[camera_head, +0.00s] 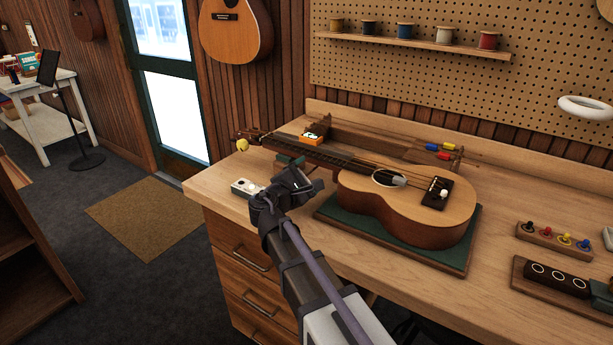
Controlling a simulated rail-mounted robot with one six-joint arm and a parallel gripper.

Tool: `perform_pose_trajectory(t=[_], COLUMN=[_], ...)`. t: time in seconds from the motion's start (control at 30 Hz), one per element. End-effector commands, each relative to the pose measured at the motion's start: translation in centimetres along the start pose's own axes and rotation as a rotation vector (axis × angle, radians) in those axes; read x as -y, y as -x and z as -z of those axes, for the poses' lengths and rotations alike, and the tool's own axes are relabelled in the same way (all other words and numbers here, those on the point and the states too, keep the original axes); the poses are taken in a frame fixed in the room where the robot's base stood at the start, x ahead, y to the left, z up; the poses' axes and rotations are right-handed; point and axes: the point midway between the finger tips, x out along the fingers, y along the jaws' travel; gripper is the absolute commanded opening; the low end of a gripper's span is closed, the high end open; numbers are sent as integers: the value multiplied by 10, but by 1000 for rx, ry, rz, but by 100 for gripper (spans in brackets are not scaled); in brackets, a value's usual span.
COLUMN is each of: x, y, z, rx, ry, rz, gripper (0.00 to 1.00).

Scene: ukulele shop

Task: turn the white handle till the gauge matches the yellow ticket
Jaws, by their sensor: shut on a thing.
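A ukulele (420,205) lies face up on a green mat (335,207) on the workbench, its neck pointing left and back. A small round yellow thing (242,144) shows at the headstock; I cannot tell if it is the ticket. A small orange box (311,138) with a pale face stands behind the neck; I cannot read it as a gauge. A small pale block (245,188) with dark dots lies on the bench left of my gripper. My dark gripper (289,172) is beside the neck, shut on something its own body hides. I cannot make out a white handle.
Right of the ukulele are a rack of coloured pegs (555,238) and a dark wooden block with rings (560,277). Red, blue and yellow pieces (440,150) lie behind it. A shelf of spools (410,40) and a white ring (585,107) are at the pegboard.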

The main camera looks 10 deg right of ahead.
Motion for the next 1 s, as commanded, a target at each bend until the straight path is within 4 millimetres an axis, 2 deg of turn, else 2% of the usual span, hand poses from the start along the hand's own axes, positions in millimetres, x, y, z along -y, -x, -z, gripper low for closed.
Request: perform_pose_trajectory(t=[0.37,0.4,0.57,0.83,0.93,1.0], x=[0,0,0,0,0,1], y=[0,0,0,2,15,30], z=[0,0,0,0,0,-1], rx=[0,0,0,-1,-2,-3], ry=[-4,-4,-3,-3,-3,-3], rz=[1,1,0,0,-1,-2], gripper=[55,83,98,99,99,99])
